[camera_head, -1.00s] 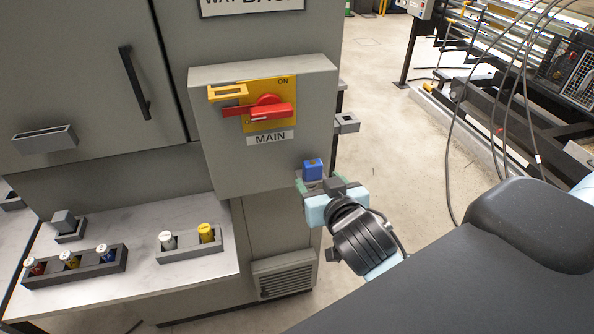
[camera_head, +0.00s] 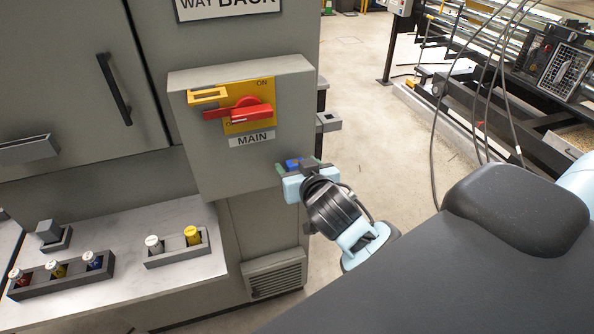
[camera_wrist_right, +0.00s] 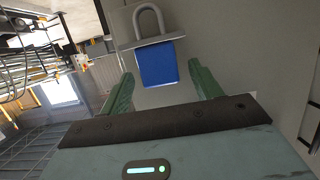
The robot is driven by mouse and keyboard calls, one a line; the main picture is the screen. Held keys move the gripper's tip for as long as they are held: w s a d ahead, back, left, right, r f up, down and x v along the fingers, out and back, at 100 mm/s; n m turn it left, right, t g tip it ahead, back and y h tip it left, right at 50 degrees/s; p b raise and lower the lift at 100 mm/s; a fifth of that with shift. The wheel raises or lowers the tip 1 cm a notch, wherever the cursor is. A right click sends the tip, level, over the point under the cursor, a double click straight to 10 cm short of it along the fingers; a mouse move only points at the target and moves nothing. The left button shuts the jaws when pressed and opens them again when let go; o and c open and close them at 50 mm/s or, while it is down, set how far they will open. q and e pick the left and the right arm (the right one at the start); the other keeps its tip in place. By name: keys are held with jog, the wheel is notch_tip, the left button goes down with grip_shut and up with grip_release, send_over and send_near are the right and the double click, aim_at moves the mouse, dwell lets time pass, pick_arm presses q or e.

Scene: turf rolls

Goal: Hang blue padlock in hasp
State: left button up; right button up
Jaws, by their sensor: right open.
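The blue padlock (camera_head: 293,164) is at the lower right of the grey switch box, mostly hidden by my right gripper in the head view. In the right wrist view the blue padlock (camera_wrist_right: 161,64) shows its blue body and grey shackle, with a thin grey plate crossing between them. My right gripper (camera_head: 298,168) is open. In the wrist view its green fingers (camera_wrist_right: 163,84) stand either side of the body's lower end, with gaps. On the box, a yellow slotted bracket (camera_head: 208,96) sits beside the red switch handle (camera_head: 246,112); I cannot tell which part is the hasp. My left gripper is out of view.
A grey bracket (camera_head: 328,122) juts from the box's right side. A ledge at lower left holds a rack (camera_head: 60,277) and a smaller rack (camera_head: 177,252) of coloured pieces. Open floor (camera_head: 380,140) lies right of the cabinet.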

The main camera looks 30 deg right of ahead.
jog(key=shift+x, duration=0.85)
jog(key=c, duration=1.1)
jog(key=shift+r, duration=0.15)
notch_tip(320, 180, up, 28)
jog(key=shift+f, duration=0.15)
